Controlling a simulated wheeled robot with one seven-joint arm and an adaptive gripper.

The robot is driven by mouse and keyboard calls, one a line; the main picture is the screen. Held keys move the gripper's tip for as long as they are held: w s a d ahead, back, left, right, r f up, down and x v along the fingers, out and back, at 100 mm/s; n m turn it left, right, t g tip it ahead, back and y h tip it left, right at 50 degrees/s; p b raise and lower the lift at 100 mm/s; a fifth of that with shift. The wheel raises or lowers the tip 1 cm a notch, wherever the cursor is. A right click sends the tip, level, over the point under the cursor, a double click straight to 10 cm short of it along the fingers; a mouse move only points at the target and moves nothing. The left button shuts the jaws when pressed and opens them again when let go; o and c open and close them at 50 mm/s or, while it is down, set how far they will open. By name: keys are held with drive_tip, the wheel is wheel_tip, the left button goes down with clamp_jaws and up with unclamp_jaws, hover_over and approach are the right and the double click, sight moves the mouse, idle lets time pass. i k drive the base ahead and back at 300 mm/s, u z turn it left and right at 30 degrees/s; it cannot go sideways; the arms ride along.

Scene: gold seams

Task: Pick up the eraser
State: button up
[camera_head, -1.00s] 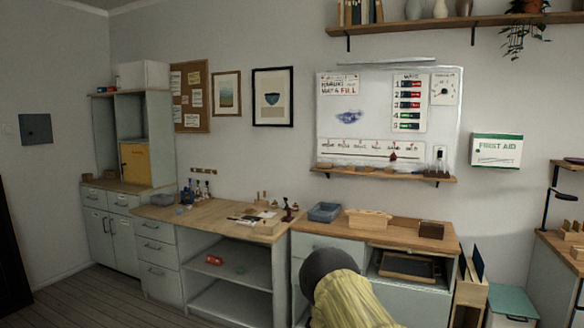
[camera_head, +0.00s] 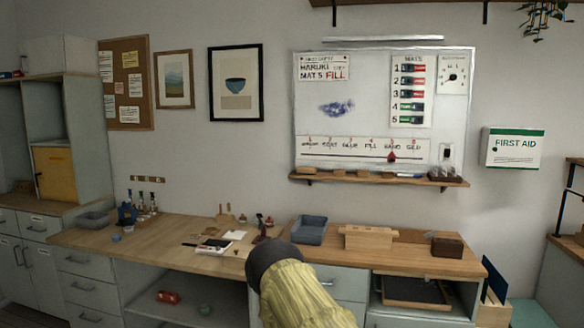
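I cannot pick out an eraser for sure. A small black item (camera_head: 446,152) is on the right part of the whiteboard (camera_head: 350,112), above its ledge. Several small wooden pieces (camera_head: 338,173) lie along the wooden ledge (camera_head: 320,180), and small dark items (camera_head: 445,174) stand at its right end. All are too small to name with certainty. My arm, with a yellow sleeve and a dark rounded part, rises at the bottom centre in front of the counter. My gripper does not show.
A wooden counter (camera_head: 160,238) runs below the board. On it are a blue-grey bin (camera_head: 309,230), a wooden rack (camera_head: 368,238) and a dark brown box (camera_head: 447,246). A first aid box (camera_head: 513,148) hangs at the right. An open shelf space is below the left counter.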

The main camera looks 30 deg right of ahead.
sight(301, 170)
drive_tip(key=u, duration=0.1)
drive_tip(key=i, duration=1.6)
drive_tip(key=z, duration=1.45)
